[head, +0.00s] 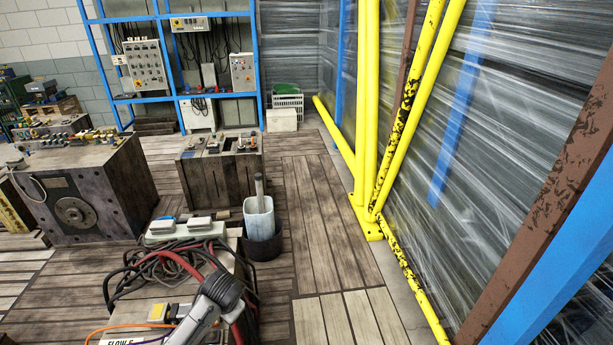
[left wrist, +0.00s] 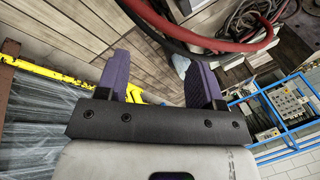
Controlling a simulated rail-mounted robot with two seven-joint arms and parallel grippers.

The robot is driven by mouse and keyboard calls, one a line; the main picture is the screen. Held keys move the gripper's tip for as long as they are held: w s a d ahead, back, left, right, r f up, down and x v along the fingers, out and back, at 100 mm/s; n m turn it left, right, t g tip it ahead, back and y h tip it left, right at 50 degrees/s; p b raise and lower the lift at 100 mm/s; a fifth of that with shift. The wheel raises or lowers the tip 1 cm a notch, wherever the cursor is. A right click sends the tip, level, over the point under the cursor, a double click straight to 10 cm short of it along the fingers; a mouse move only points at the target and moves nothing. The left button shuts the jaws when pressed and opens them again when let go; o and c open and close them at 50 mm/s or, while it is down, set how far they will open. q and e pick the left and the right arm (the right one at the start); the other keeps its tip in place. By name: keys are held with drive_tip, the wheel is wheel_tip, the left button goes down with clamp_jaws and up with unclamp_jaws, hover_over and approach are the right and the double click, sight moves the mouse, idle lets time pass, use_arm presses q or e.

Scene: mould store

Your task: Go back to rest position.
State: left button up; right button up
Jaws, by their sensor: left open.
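My left gripper (left wrist: 160,78) shows in the left wrist view with its two purple fingers spread wide apart. Nothing is between the fingers. A red hose (left wrist: 215,43) and a dark cable run past beyond the fingertips. My right gripper shows in neither view.
A cart with coiled dark cables and a red hose (head: 178,262) stands low in the head view. Behind it are a bucket (head: 259,222), mould blocks (head: 82,190) and a blue rack (head: 177,97). Yellow posts (head: 366,120) line the right. The plank floor (head: 322,215) between is clear.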

use_arm(q)
drive_tip(key=d+r+t+h, duration=0.1)
drive_tip(key=d+r+t, duration=0.3)
drive_tip(key=r, duration=0.5)
drive_tip(key=s+d+r+n+t+h, duration=0.1)
drive_tip(key=s+r+t+h, duration=0.2)
drive_tip(key=s, duration=0.7)
drive_tip(key=s+a+f+n+g, duration=0.1)
drive_tip(key=s+a+f+g, duration=0.1)
drive_tip(key=s+f, duration=0.65)
drive_tip(key=s+a+f+n+g+y, duration=0.1)
drive_tip(key=s+f+g, duration=0.25)
drive_tip(key=s, duration=0.95)
drive_tip(key=s+a+f+n+g, duration=0.1)
drive_tip(key=s+a+f, duration=0.1)
drive_tip(key=s+f, duration=0.7)
wheel_tip(320, 180, up, 33)
drive_tip(key=s+p, duration=0.1)
drive_tip(key=p, duration=2.9)
